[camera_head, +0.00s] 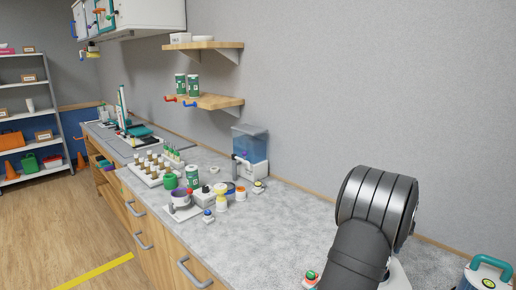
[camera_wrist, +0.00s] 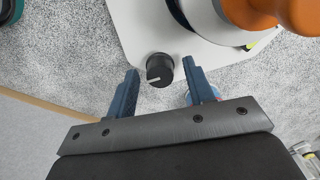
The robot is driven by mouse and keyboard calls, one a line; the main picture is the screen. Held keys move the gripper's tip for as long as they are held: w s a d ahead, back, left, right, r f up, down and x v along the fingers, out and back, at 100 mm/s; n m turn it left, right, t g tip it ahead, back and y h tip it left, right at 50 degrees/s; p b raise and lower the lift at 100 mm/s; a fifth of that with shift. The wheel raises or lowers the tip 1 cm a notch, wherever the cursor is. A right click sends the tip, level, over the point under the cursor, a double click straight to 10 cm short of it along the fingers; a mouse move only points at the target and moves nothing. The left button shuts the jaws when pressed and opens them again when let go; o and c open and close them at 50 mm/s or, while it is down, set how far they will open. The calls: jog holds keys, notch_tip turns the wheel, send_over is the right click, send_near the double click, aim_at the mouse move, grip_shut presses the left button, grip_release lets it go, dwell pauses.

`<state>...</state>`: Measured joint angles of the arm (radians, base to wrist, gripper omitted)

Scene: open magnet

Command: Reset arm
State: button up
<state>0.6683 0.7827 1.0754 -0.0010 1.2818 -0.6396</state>
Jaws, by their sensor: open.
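My gripper (camera_wrist: 160,78) shows in the wrist view with its two dark blue fingers spread apart. Nothing is clasped between them. A black round knob (camera_wrist: 160,69) with a pale pointer line appears between the fingertips; I cannot tell how far it is from them. The knob sits on a white plate (camera_wrist: 142,32) over the speckled grey counter. In the head view my dark arm stands at the right over the counter, and the gripper itself is hidden.
The grey counter (camera_head: 290,225) has a clear middle stretch. Bottles and small devices crowd its far part, near a blue-tinted water tank (camera_head: 250,144). Wooden shelves (camera_head: 215,102) hang on the wall. An orange rounded part (camera_wrist: 285,12) is close at the wrist view's upper right.

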jog(key=shift+m, duration=0.8)
notch_tip(320, 180, up, 18)
jog(key=s+a+f+t, duration=0.1)
jog(key=s+f+t, duration=0.1)
jog(key=s+t, duration=0.2)
jog(key=shift+s+a+h, duration=0.15)
jog(key=shift+s+h, duration=0.25)
jog(key=shift+s, duration=1.1)
jog(key=w+d+g, duration=0.1)
jog(key=w+g, duration=0.3)
jog(key=w, duration=0.3)
jog(key=shift+d+y, duration=0.15)
jog(key=shift+y, duration=0.25)
